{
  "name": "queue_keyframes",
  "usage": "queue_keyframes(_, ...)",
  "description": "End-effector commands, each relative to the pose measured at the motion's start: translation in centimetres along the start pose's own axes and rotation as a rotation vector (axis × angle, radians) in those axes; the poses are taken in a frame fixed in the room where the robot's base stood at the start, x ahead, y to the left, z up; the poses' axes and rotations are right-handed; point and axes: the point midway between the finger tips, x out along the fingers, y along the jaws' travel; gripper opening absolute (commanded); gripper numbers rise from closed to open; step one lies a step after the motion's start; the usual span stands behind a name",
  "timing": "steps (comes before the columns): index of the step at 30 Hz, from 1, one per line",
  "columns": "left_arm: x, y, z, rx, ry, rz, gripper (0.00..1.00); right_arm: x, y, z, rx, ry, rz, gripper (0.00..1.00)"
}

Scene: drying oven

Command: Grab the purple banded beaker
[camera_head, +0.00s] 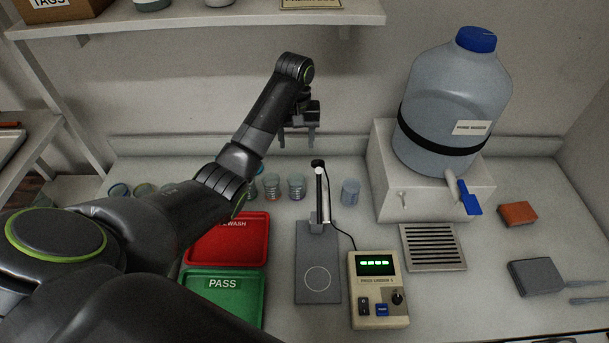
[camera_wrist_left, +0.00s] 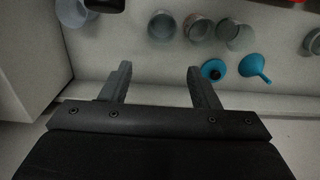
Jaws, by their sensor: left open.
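Several small clear beakers stand in a row at the back of the bench. In the head view two of them, a beaker (camera_head: 271,186) and another beaker (camera_head: 296,187), stand below my left gripper (camera_head: 297,138), and a bluish beaker (camera_head: 350,192) stands to their right. I cannot tell which one has a purple band. My left gripper is open and empty, raised above and behind the row. In the left wrist view, beakers (camera_wrist_left: 161,26) lie beyond the open fingers (camera_wrist_left: 159,70), not touching them. My right gripper is not in view.
A red tray (camera_head: 228,240) and a green PASS tray (camera_head: 222,300) lie in front. A grey stand (camera_head: 318,265) and a meter with a green display (camera_head: 377,290) are central. A large blue water jug (camera_head: 450,105) is right. Blue funnels (camera_wrist_left: 256,66) lie near the wall; a shelf (camera_head: 200,22) is above.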

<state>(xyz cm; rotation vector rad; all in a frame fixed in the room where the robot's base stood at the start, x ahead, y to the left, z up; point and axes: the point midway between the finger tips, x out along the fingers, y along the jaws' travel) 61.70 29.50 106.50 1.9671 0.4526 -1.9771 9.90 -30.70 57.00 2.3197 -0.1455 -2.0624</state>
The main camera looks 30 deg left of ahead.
Motion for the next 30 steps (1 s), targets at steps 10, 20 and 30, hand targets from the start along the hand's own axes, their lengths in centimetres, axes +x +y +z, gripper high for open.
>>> queue_keyframes(10,3.6,0.0,0.0,0.0,0.0,0.0,0.55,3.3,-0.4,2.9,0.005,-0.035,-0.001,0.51)
queue_keyframes(20,7.3,0.0,0.1,0.0,0.0,0.0,0.55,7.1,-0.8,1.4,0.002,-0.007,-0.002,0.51)
queue_keyframes(30,11.7,0.0,0.1,0.0,-0.003,0.0,0.55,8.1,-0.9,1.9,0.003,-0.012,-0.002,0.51)
